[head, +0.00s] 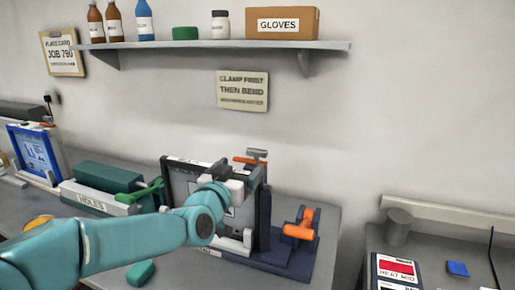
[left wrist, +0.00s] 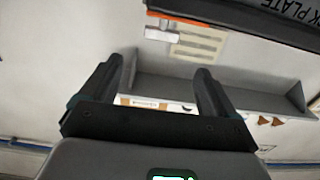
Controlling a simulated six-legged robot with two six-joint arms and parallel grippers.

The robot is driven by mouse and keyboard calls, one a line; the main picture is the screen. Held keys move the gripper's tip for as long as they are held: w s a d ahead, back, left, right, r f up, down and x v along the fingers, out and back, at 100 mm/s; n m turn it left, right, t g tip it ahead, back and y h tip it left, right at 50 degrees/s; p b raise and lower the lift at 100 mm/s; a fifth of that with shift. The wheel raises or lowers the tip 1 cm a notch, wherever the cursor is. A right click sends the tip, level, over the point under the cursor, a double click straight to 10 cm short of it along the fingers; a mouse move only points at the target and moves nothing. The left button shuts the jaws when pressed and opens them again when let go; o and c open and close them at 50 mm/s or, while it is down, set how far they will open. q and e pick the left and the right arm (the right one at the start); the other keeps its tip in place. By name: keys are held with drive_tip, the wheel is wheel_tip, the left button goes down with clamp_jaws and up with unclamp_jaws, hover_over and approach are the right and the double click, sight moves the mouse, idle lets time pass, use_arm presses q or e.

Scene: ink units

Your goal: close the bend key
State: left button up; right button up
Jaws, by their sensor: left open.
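A dark bending unit (head: 290,258) stands on the bench, with a framed plate held upright on it. An orange-handled lever (head: 298,231) sits at its right side. A second orange and grey lever (head: 252,160) sits at the top of the frame, and it also shows in the left wrist view (left wrist: 165,32). No label tells me which one is the bend key. My left gripper (head: 220,171) is at the top front of the frame, partly hidden by its own wrist. In the left wrist view its fingers (left wrist: 160,82) are apart with nothing between them. My right gripper is not seen.
A shelf (head: 200,45) with bottles and a gloves box (head: 282,23) runs along the wall above. A green and grey holes unit (head: 108,190) stands left of the frame. A second bench (head: 430,240) with a heat panel (head: 397,270) is at the right, beyond a gap.

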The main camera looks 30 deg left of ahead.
sight(256, 151)
use_arm(q)
drive_tip(key=p+x, duration=0.3)
drive_tip(key=x, duration=0.9)
drive_tip(key=shift+f+p, duration=0.1)
drive_tip(key=shift+p, duration=0.25)
drive_tip(key=shift+w+f, duration=0.1)
drive_tip(key=shift+w, duration=0.15)
drive_tip(key=shift+s, duration=0.25)
drive_tip(key=shift+w, duration=0.1)
drive_tip(key=c, duration=1.4)
